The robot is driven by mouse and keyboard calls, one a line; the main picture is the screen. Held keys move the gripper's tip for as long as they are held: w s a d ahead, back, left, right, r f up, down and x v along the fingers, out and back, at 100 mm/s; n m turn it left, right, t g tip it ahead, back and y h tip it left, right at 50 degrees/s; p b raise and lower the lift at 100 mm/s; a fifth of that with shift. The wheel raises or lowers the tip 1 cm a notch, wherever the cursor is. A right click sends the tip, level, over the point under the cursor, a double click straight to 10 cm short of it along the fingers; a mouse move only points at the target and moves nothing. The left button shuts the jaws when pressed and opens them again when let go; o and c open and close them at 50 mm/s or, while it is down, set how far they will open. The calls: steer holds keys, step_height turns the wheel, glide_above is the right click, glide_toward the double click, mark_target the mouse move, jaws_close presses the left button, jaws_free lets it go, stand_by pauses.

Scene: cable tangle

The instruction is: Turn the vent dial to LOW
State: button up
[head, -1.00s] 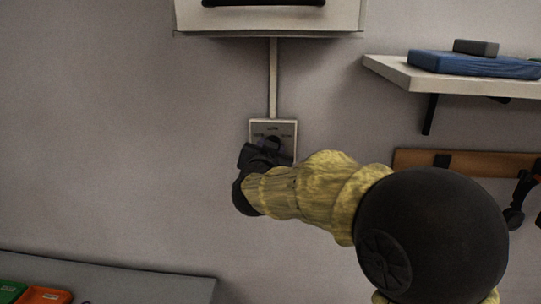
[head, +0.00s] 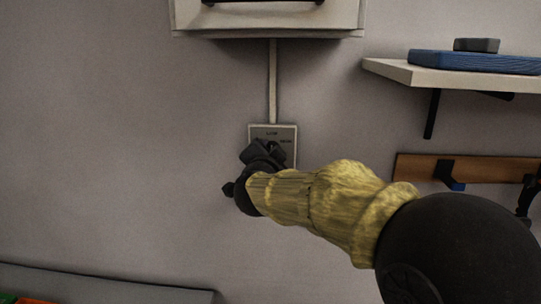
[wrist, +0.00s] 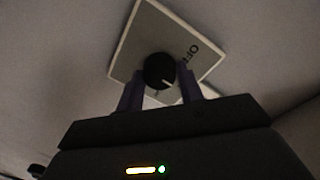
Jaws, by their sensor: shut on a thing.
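The vent dial's pale plate (head: 289,131) is on the wall in the head view, with LOW printed at its top and another label at its right. My gripper (head: 268,150) is at the plate and covers most of the dial. In the wrist view the plate (wrist: 140,45) looks tilted and the dial is a round black knob (wrist: 158,70). My gripper (wrist: 160,84) is shut on this knob, with a finger on each side. The knob's white mark points to the lower right, away from the visible OFF lettering. The label in that direction is hidden.
A pale conduit (head: 272,80) runs up from the plate to a wall box (head: 270,20). At right are a shelf (head: 400,72) with a blue item (head: 470,62) and a wooden rail (head: 415,168) below. A grey surface (head: 100,283) is at lower left. The wall at left is clear.

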steer(key=o, duration=1)
steer(key=shift+s, duration=0.1)
steer(key=s+a+r+b, duration=0.1)
steer(key=s, duration=1.6)
steer(key=shift+a, duration=0.15)
steer(key=shift+r, duration=0.1)
